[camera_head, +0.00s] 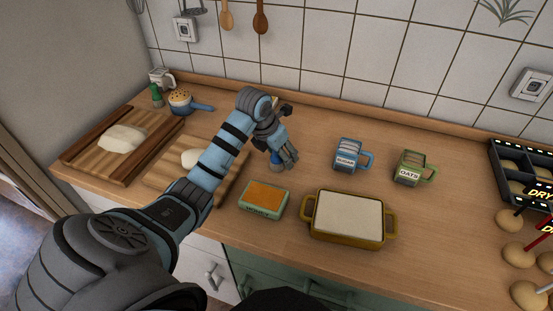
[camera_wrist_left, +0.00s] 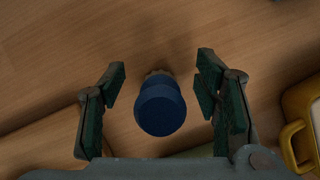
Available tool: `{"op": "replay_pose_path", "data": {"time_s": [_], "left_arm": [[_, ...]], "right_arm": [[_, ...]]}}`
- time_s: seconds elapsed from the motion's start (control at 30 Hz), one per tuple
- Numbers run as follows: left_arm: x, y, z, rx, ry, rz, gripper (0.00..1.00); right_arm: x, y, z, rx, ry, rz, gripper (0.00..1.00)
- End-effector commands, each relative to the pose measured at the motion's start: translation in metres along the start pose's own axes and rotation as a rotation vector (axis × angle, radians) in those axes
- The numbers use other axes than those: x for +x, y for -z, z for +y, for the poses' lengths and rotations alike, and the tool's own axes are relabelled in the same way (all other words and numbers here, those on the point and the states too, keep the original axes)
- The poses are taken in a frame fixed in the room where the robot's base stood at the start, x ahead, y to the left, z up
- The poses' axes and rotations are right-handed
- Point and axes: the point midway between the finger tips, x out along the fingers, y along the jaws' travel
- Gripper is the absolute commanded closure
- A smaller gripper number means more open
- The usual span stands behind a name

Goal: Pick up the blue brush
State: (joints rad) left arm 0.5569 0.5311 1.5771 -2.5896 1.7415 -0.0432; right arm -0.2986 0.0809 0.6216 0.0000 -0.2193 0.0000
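The blue brush (camera_wrist_left: 160,108) stands on the wooden counter, seen from above in the left wrist view as a round dark-blue handle with a small pale-brown part at its far end. In the head view a bit of the blue brush (camera_head: 275,158) shows beside my fingers, and the rest is hidden. My left gripper (camera_head: 284,161) reaches down over it. In the left wrist view the two fingers of my left gripper (camera_wrist_left: 160,88) are spread on either side of the brush, with a gap on both sides. My right gripper is not in view.
A green box with an orange top (camera_head: 264,196) and a yellow-handled dish (camera_head: 347,217) stand in front of and right of my gripper. Blue (camera_head: 348,155) and green (camera_head: 411,168) mugs stand to the right. A cutting board (camera_head: 172,178) with dough lies under my forearm.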

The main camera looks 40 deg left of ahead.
Motion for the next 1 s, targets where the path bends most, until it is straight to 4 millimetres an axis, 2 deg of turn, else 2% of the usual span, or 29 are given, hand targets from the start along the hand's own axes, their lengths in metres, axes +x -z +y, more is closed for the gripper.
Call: {"op": "replay_pose_path", "data": {"time_s": [0.03, 0.07, 0.3, 0.53, 0.67, 0.77, 0.87, 0.97, 1.0], "left_arm": [[0.000, 0.000, 0.000, 0.000, 0.000, 0.000, 0.52], [0.000, 0.000, 0.000, 0.000, 0.000, 0.000, 0.57], [0.000, 0.000, 0.000, 0.000, 0.001, -0.001, 0.95], [-0.001, -0.001, 0.000, 0.000, 0.001, -0.001, 0.97], [-0.008, -0.005, 0.000, 0.001, 0.000, -0.004, 0.97], [-0.022, -0.011, 0.000, 0.001, -0.001, -0.005, 0.97], [-0.048, -0.022, 0.000, 0.001, -0.001, -0.008, 0.97], [-0.085, -0.037, 0.000, 0.001, -0.001, -0.010, 0.97], [-0.105, -0.045, 0.000, 0.000, 0.000, -0.007, 0.97]], "right_arm": [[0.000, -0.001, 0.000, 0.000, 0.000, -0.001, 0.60], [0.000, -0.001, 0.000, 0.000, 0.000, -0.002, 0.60], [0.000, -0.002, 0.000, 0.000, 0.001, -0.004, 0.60], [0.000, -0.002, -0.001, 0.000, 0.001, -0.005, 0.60], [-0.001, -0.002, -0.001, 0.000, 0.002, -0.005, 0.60], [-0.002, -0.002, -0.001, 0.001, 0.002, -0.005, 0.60], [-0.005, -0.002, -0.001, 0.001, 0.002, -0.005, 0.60], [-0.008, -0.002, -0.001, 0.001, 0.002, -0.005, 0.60], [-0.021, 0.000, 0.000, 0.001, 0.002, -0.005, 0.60]]}}
